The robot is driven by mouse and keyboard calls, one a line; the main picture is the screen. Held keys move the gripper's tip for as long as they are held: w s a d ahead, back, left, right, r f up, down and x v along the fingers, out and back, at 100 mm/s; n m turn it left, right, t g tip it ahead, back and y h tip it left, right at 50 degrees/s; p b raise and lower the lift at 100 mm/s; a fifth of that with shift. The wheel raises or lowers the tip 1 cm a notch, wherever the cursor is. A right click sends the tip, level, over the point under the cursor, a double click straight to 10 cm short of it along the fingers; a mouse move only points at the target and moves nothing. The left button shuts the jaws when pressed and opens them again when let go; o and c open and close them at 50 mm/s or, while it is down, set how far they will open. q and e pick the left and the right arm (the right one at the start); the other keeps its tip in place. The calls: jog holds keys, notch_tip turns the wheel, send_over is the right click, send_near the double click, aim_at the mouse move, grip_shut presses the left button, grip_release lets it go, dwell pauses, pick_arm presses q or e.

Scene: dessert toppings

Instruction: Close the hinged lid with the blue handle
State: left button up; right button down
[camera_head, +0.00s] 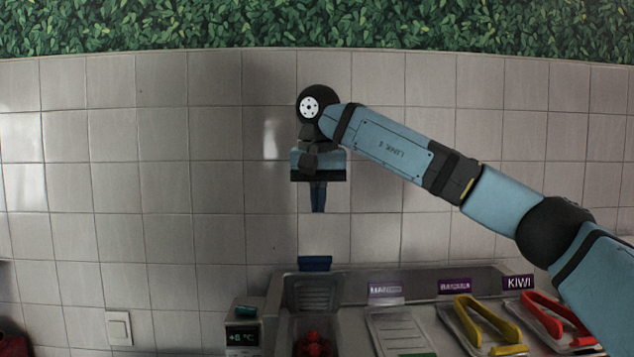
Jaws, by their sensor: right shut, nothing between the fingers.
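The hinged lid (312,293) stands raised at the back of the leftmost compartment of the counter. Its blue handle (315,263) is at the top edge of the lid. My right gripper (318,205) points down in front of the tiled wall, above the blue handle in the picture. Its fingers are together and empty, with a visible gap between their tips and the handle. My left gripper is not in view.
Red fruit (313,340) lies in the compartment below the raised lid. A temperature display (243,335) stands to its left. To its right are a closed lid (398,328), yellow tongs (488,322), red tongs (555,312) and a KIWI label (518,282).

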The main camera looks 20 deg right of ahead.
aim_at(318, 279)
jog(key=f, duration=0.3)
jog(key=s+f+p, duration=0.1)
jog(key=f, duration=0.2)
jog(key=shift+s+a+f, duration=0.15)
jog(key=shift+s+a, duration=0.05)
jog(key=shift+s+f, duration=0.15)
jog(key=shift+f, duration=0.05)
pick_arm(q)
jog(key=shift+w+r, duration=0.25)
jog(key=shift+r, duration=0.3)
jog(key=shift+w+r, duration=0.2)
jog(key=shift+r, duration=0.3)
pick_arm(e)
jog(key=shift+a+f, duration=0.1)
jog(key=shift+f, duration=0.05)
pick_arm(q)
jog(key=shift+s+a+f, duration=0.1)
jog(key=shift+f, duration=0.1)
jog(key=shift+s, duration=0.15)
pick_arm(e)
jog(key=shift+f, duration=0.1)
